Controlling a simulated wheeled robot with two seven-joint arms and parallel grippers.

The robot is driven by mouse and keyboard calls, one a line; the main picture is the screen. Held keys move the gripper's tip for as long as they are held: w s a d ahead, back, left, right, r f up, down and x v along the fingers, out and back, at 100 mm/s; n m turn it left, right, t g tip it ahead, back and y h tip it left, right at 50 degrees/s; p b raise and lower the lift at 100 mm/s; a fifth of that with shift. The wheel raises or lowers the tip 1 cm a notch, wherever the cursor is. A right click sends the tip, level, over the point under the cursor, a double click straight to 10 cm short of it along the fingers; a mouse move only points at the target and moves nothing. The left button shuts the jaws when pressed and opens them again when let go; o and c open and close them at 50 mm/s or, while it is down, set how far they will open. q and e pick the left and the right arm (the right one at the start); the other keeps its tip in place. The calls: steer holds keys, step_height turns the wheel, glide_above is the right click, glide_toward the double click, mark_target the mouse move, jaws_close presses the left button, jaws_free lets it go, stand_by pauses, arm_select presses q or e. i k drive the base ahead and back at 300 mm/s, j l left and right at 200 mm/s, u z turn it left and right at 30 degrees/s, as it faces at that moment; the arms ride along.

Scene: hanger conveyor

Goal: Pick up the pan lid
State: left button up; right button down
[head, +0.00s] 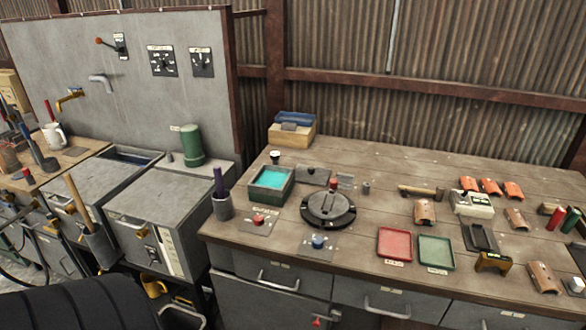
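A round, dark disc (328,209) with a raised centre lies flat on the wooden workbench, left of the middle of its top. It resembles a lid, but I cannot tell whether it is the pan lid. I make out no other clear pan lid and no pan. Neither of my grippers is in view.
A box of turquoise liquid (272,187) stands left of the disc, with a red-button plate (258,221) and a blue-button plate (318,243) in front. A red tray (394,244) and a green tray (435,252) lie to its right. Several curved orange pieces lie farther right.

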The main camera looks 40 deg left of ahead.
mark_target(306, 173)
steer(key=u, duration=1.15)
